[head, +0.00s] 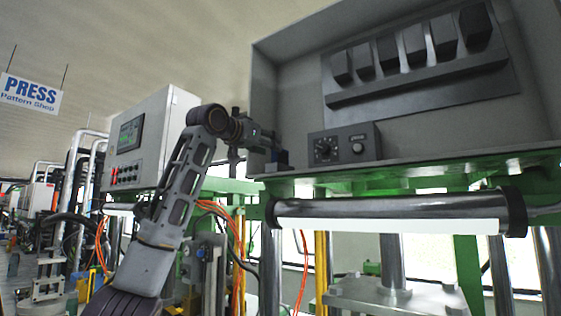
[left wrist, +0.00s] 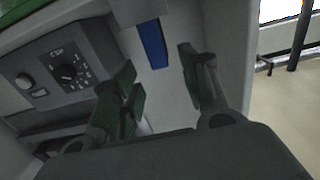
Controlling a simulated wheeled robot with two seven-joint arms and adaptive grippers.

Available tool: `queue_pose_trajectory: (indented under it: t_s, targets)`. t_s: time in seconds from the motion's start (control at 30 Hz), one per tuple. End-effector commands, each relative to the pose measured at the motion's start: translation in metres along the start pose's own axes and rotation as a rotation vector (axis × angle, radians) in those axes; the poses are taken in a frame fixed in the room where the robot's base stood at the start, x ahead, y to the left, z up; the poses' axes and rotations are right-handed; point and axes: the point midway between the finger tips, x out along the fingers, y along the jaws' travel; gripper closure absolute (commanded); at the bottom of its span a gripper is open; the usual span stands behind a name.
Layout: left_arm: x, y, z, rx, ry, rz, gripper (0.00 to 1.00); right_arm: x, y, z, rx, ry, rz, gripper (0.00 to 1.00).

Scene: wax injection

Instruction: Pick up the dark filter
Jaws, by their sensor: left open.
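A small dark bluish block (head: 283,157) stands at the left end of the cabinet shelf, beside the control box. In the left wrist view a dark blue upright piece (left wrist: 153,43) shows beyond the gap between my fingers; it looks like the same block. I cannot tell if it is the dark filter. Several dark grey blocks sit in a row on the cabinet's back panel; the rightmost block (head: 475,27) is the darkest. My left gripper (head: 268,143) is open and empty at the cabinet's left opening, also seen in the wrist view (left wrist: 160,78). My right gripper is out of view.
A control box (head: 345,145) with two knobs stands on the shelf right of my left gripper. The cabinet's side wall (head: 262,100) rises close by the gripper. A grey control cabinet (head: 150,135) stands left, behind my arm. A metal roller (head: 400,212) hangs below the shelf.

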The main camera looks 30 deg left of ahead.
Motion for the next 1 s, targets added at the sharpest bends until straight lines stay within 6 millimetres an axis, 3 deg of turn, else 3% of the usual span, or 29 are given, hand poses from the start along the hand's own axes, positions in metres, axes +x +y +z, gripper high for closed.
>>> queue_pose_trajectory:
  t_s: [0.43, 1.0]
  targets:
    - [0.005, 0.000, 0.000, 0.000, -0.001, 0.000, 0.55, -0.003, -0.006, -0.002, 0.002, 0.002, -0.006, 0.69]
    - [0.048, -0.001, 0.001, -0.001, -0.001, 0.001, 0.55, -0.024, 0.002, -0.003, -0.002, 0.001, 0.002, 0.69]
